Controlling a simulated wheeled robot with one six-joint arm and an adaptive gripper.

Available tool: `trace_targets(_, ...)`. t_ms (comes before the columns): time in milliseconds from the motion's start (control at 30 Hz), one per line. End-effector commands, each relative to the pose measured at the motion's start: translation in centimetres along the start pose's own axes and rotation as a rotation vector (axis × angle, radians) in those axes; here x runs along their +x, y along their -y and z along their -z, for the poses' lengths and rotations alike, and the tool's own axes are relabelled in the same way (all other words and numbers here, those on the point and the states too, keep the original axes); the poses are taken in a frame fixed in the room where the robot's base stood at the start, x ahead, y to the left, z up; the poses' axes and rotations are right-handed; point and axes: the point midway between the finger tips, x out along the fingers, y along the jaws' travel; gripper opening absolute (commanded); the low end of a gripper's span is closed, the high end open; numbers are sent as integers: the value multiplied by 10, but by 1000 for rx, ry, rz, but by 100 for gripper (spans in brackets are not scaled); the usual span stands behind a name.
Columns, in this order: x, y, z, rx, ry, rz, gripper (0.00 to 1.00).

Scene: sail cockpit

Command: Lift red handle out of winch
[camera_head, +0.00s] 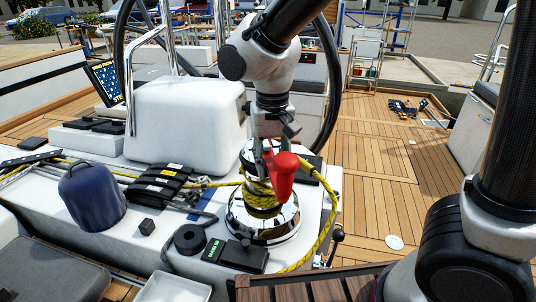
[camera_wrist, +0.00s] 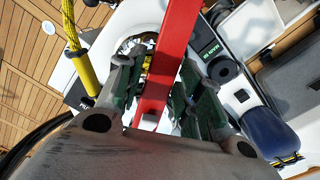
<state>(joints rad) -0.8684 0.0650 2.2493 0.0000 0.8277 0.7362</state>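The red handle (camera_head: 284,178) is at the chrome winch (camera_head: 240,225), with its grip standing towards the camera. Yellow rope (camera_head: 325,225) is wrapped around the winch drum. My gripper (camera_head: 265,152) is right above the winch top, pointing down, partly hidden behind the handle's grip. In the wrist view the red handle (camera_wrist: 178,40) runs between the two fingers of my gripper (camera_wrist: 156,92). The fingers stand on either side of it, with a narrow gap showing at least on the left. The handle's seat in the winch is hidden.
A blue covered winch (camera_head: 92,198) stands at the left, with black rope clutches (camera_head: 158,185) between. A steering wheel and white pedestal (camera_head: 185,120) rise behind. The teak deck (camera_head: 375,170) at right is mostly clear.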

Motion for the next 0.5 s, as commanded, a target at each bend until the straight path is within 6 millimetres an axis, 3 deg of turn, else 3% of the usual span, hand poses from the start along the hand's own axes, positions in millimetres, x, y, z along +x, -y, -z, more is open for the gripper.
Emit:
trace_targets(33, 0, 0, 0, 0, 0, 0, 21)
trace_targets(167, 0, 0, 0, 0, 0, 0, 0)
trace_targets(500, -2, 0, 0, 0, -2, 1, 0)
